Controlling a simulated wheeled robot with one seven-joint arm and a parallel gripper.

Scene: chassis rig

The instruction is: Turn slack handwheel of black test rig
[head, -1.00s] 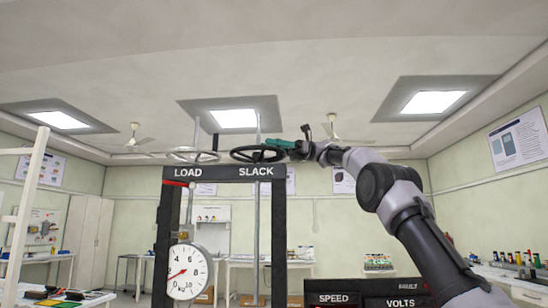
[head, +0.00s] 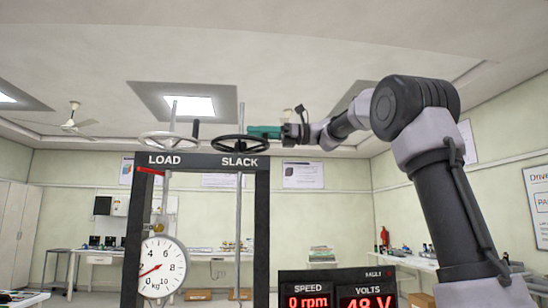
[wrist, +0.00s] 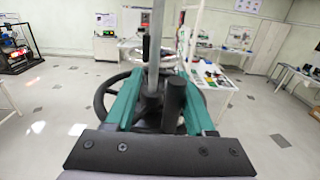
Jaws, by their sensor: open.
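The black rig's slack handwheel (head: 228,150) is a black spoked wheel lying flat above the SLACK label, around a vertical rod (head: 240,115). My gripper (head: 252,132) reaches in from the right, with green fingers at the wheel's right side. In the wrist view the fingers (wrist: 158,88) are open, one each side of the wheel's hub and rod. An upright black handle (wrist: 174,100) stands between them, nearer the right finger; I cannot tell if they touch. The wheel's rim (wrist: 101,98) shows left of the fingers. Its near part is partly hidden by my gripper.
The pale load handwheel (head: 160,139), with a black upright handle (head: 195,128), is close on the left. Below hang a round dial (head: 163,268) and, at right, a panel (head: 335,285) reading 0 rpm and 48 V. Benches stand along the walls.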

